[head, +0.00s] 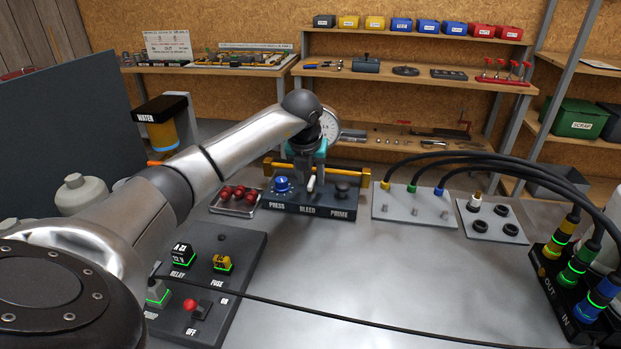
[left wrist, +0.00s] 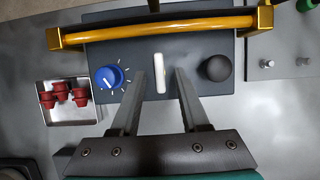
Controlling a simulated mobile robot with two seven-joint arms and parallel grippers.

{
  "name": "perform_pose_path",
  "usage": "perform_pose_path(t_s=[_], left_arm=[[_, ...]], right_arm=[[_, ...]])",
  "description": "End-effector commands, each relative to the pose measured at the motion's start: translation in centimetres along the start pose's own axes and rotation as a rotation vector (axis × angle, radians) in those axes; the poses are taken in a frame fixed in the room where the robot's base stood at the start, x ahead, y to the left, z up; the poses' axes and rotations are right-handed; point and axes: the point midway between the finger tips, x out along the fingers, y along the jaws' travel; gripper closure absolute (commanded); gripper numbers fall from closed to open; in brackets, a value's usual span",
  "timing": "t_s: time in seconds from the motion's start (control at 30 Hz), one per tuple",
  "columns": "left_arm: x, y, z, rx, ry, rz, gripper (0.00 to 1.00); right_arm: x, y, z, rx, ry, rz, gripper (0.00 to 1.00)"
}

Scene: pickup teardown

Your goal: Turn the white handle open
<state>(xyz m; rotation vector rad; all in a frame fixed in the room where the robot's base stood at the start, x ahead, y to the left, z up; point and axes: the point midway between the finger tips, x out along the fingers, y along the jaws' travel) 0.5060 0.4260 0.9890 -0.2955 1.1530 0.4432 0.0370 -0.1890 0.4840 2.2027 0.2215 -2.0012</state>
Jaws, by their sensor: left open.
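The white handle (head: 311,185) stands at the middle of the dark panel (head: 330,207), above the label BLEED. In the left wrist view the white handle (left wrist: 160,76) points along the picture's vertical. My left gripper (head: 311,172) is over the panel from above, partly hidden by its own wrist. In the left wrist view my left gripper (left wrist: 160,88) is open, with one finger on each side of the handle and gaps between. The finger tips look close to the handle; their height above the panel is hard to tell. My right gripper is out of view.
A blue knob (left wrist: 109,77) and a black knob (left wrist: 217,68) flank the handle. A yellow bar (left wrist: 155,30) runs behind it. A metal tray (left wrist: 46,103) with red parts stands left. A round gauge (head: 331,123) rises behind my wrist. The bench front is mostly clear.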

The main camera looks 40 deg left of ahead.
Motion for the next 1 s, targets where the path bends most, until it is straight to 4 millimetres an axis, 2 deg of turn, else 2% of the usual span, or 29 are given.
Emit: perform_pose_path(t_s=[0.27, 0.67, 1.0], left_arm=[[0.10, 0.00, 0.00, 0.000, 0.000, 0.000, 0.56], [0.06, 0.01, 0.02, 0.000, -0.001, 0.000, 1.00], [0.04, 0.02, 0.04, 0.000, -0.001, 0.000, 1.00]], right_arm=[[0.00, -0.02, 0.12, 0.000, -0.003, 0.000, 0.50], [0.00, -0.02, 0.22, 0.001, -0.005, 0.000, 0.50], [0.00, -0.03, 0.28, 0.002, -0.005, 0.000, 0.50]])
